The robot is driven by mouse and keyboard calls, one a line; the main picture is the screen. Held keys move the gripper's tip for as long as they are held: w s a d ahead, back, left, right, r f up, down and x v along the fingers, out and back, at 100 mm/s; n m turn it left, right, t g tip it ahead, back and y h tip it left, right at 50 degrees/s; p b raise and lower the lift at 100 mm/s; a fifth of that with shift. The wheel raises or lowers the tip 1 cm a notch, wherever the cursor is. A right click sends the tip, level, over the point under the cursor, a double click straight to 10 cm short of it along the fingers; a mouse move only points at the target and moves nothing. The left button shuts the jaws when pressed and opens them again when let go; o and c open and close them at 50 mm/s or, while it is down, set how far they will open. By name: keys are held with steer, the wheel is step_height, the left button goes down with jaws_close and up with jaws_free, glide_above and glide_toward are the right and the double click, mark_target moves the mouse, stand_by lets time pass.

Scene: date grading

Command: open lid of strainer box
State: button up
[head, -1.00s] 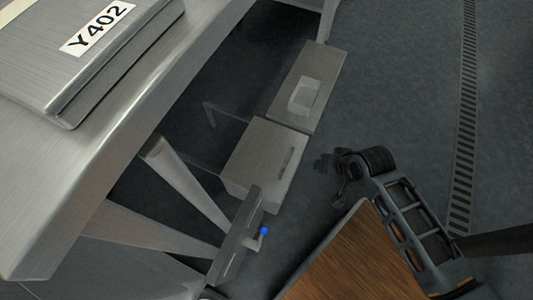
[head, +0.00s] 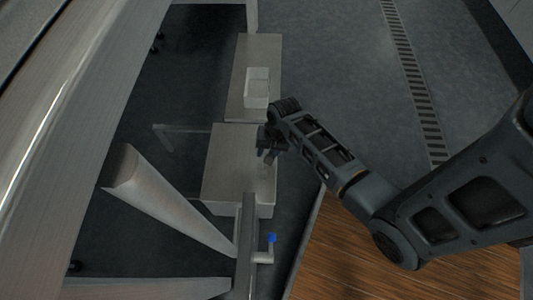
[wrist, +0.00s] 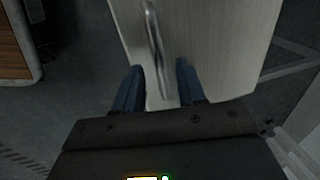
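The strainer box (head: 225,170) is a low, pale grey metal box on the floor side of the machine, in the middle of the head view. Its lid looks shut. In the wrist view the pale lid (wrist: 215,50) carries a thin metal bar handle (wrist: 154,45). My gripper (wrist: 160,72) is open, with its two blue-grey fingers on either side of the handle in the picture. I cannot tell how far the handle reaches between them. In the head view my gripper (head: 268,152) is over the right edge of the box and hides part of the handle.
A second pale box or plate (head: 240,85) with a small white block (head: 257,88) lies beyond. A blue-tipped valve (head: 270,238) and pipe stand just in front. Open floor with a drain grate (head: 410,70) lies right.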

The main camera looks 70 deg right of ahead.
steer(key=shift+w+f, duration=0.1)
steer(key=shift+f, duration=0.4)
jaws_close()
stand_by(0.4)
